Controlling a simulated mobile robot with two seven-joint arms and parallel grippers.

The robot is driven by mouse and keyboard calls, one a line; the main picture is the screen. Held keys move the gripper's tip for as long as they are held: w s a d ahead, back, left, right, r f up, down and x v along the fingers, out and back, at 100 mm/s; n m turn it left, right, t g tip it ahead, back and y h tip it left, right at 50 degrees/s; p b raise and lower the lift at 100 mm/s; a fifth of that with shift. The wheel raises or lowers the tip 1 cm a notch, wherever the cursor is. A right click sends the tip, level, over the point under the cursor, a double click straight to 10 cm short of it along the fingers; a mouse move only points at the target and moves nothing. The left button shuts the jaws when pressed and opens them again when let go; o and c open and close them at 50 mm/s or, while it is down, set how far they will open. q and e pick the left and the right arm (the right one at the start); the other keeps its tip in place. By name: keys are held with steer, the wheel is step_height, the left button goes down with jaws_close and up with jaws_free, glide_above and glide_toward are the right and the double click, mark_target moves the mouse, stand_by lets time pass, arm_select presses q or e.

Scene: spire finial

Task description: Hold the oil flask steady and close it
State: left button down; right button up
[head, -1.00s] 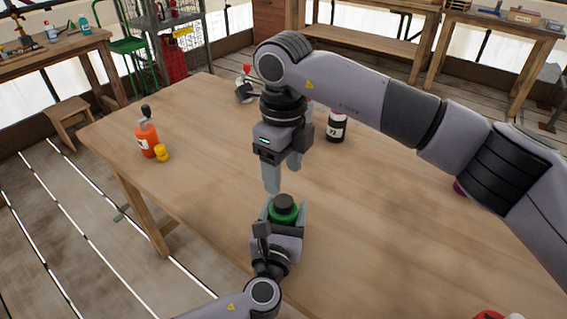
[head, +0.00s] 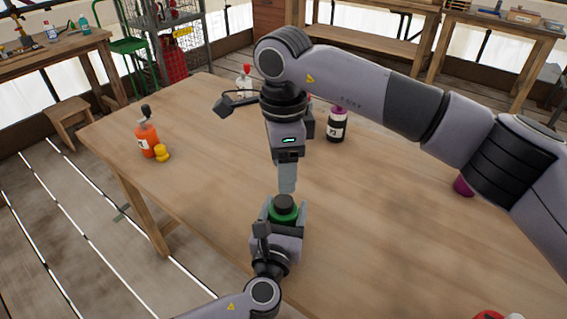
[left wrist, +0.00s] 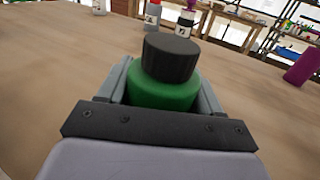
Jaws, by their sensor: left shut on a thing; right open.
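The oil flask (head: 284,215) is green with a black cap on top. It stands upright on the table between the fingers of my left gripper (head: 285,222), which is shut on it. In the left wrist view the flask's green body (left wrist: 163,92) and its ribbed black cap (left wrist: 171,58) fill the middle, with a finger on each side. The cap sits on the flask's top; I cannot tell how tight it is. My right gripper (head: 287,188) is open and empty, pointing down just above the cap, its fingers overlapping in the head view.
An orange bottle (head: 149,140) and a small yellow cap (head: 162,153) stand on the table (head: 210,150) at left. A dark bottle with a white label (head: 337,126) stands behind my right arm. A purple piece (head: 463,186) is at right.

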mark_target(284, 200)
step_height(284, 200, down, 8)
steer(key=shift+f, duration=0.1)
stand_by(0.4)
steer(key=c, duration=1.1)
steer(key=m, duration=0.8)
steer(key=shift+m, duration=0.4)
steer(key=o, duration=1.3)
steer(key=shift+c, duration=0.2)
step_height(284, 200, up, 12)
